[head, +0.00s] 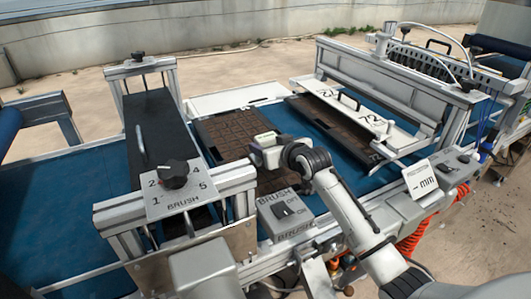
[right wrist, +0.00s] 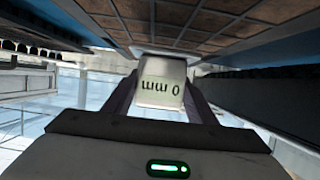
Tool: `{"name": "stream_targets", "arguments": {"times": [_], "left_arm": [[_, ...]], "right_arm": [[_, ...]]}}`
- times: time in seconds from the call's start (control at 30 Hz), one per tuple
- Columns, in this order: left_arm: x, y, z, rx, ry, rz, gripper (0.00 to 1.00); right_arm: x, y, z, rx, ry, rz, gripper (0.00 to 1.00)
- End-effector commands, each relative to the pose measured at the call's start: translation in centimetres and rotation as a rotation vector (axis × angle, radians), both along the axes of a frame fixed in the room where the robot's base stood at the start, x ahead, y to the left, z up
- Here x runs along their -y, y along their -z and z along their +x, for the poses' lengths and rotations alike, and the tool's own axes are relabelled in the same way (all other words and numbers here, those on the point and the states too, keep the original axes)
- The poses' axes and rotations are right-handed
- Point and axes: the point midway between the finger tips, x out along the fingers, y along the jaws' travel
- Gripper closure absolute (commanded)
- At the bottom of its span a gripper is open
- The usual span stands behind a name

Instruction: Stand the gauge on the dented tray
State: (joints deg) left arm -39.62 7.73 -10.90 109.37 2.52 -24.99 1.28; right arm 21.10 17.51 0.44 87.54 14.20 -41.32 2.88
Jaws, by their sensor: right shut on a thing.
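A second brown tray (head: 300,103) lies to the right, partly under a white plate. I cannot make out a dent on either tray. My left gripper is not in view.
The trays lie on a blue belt (head: 60,200). A brush unit with a numbered dial (head: 172,174) stands left, a BRUSH switch box (head: 285,213) in front. A white panel marked "- mm" (head: 422,178) and the seeder frame (head: 395,85) stand right.

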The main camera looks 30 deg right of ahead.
Motion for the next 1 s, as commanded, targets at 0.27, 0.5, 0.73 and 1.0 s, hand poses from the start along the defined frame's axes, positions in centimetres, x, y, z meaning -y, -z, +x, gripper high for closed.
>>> {"name": "stream_targets", "arguments": {"times": [0.27, 0.5, 0.73, 1.0], "left_arm": [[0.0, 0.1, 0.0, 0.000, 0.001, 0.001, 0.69], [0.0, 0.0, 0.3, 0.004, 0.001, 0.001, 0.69], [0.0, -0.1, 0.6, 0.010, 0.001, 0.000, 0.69], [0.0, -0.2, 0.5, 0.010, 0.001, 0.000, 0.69]], "right_arm": [[0.0, 3.0, 0.0, 0.001, 0.000, 0.001, 0.75], [0.0, 3.1, 0.0, 0.001, 0.000, 0.001, 0.75], [0.0, 3.2, -0.1, -0.002, 0.000, 0.001, 0.30], [0.0, 3.0, -0.2, -0.001, 0.000, 0.000, 0.30]]}}
